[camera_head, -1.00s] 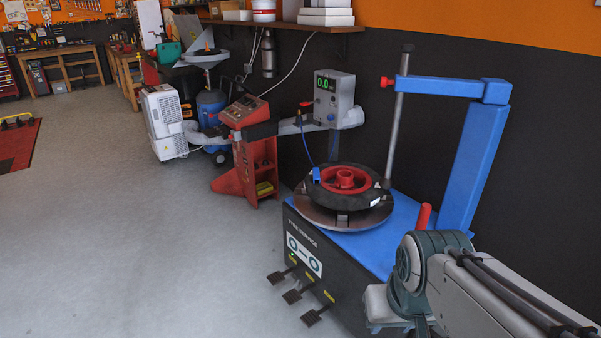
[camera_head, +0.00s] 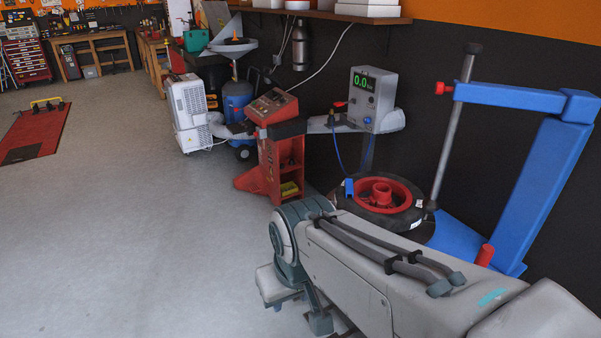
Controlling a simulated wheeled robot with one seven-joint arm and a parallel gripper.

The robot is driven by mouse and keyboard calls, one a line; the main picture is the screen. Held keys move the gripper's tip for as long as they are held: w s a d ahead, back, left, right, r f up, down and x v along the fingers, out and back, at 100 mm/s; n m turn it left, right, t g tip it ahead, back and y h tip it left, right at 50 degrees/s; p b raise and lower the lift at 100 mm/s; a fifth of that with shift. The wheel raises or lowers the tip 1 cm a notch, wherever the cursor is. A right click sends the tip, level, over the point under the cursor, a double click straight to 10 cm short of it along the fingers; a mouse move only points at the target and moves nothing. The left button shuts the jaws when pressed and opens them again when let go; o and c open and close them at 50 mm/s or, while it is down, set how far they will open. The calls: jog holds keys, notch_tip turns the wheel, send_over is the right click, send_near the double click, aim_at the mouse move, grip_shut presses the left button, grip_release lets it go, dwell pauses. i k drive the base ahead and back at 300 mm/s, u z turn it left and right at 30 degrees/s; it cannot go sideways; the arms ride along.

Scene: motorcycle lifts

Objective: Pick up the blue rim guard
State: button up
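The blue rim guard (camera_head: 349,187) is a small blue piece at the left edge of the red rim, on the black tyre (camera_head: 408,219). The tyre with its red wheel (camera_head: 381,190) lies flat on the tyre changer. A thin blue hose from the grey gauge box comes down close to the rim guard. My grey arm crosses the lower right of the view, in front of the tyre changer, and hides most of its body and pedals. My gripper is not clearly visible, and I see nothing held.
The tyre changer's blue post (camera_head: 546,190) and overhead arm stand right of the wheel. The gauge box (camera_head: 370,98) is behind it. A red balancer (camera_head: 278,150) and white machine (camera_head: 187,112) stand left along the wall. The grey floor (camera_head: 130,230) at left is clear.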

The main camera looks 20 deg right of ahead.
aim_at(348, 182)
jog(key=z, duration=0.45)
jog(key=i, duration=1.1)
jog(key=z, duration=0.8)
